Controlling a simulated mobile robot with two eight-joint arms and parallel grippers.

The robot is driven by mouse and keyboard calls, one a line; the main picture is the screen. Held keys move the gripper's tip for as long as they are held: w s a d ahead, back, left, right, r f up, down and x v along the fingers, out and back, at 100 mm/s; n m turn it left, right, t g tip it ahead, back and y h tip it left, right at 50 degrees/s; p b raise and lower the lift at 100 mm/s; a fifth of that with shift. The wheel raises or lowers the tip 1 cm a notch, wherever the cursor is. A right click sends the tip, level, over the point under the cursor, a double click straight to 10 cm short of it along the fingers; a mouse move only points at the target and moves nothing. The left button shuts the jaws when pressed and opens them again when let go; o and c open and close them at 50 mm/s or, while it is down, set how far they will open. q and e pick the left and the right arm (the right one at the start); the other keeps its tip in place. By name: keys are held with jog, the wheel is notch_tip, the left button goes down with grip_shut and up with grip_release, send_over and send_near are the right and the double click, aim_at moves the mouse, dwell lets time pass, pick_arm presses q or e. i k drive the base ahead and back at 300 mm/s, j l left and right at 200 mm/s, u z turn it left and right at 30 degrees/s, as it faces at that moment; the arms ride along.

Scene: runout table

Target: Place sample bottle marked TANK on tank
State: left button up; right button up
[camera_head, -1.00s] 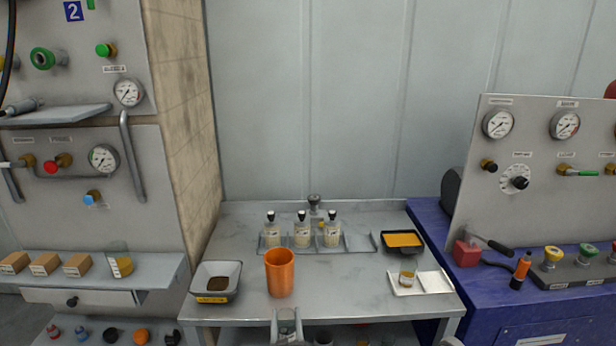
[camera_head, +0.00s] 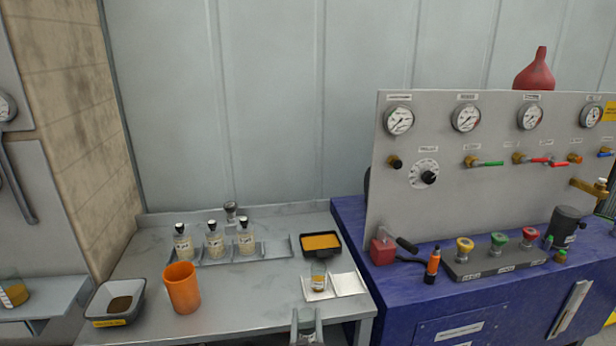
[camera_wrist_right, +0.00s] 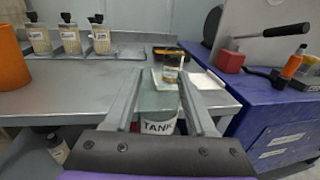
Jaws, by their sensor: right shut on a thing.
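My right gripper (camera_head: 307,318) is at the bottom of the head view, just in front of the bench's front edge. In the right wrist view the gripper (camera_wrist_right: 160,85) is shut on the sample bottle marked TANK (camera_wrist_right: 158,127), a greenish glass bottle with a white label. Its lower part is hidden by the gripper body. A white two-part tray (camera_head: 349,283) lies at the bench's right front, beyond the gripper. A small glass jar with amber contents (camera_head: 318,277) stands on its left half. No tank label is readable on the tray. My left gripper is not in view.
Three stoppered bottles (camera_head: 214,240) stand in a metal rack on the bench. An orange cup (camera_head: 182,288), a bowl of brown material (camera_head: 116,302) and a black tray with orange contents (camera_head: 321,242) are nearby. A blue bench (camera_head: 430,300) with a gauge panel adjoins on the right.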

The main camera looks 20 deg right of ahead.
aim_at(581, 237)
jog(key=l+z, duration=0.15)
jog(key=l, duration=0.8)
jog(key=i+l+z, duration=0.2)
jog(key=l, duration=0.75)
jog(key=i+l, duration=0.1)
jog(key=l, duration=1.8)
jog(key=i+l, duration=0.15)
jog(key=l, duration=0.75)
jog(key=i+l, duration=0.25)
jog(key=i, duration=0.25)
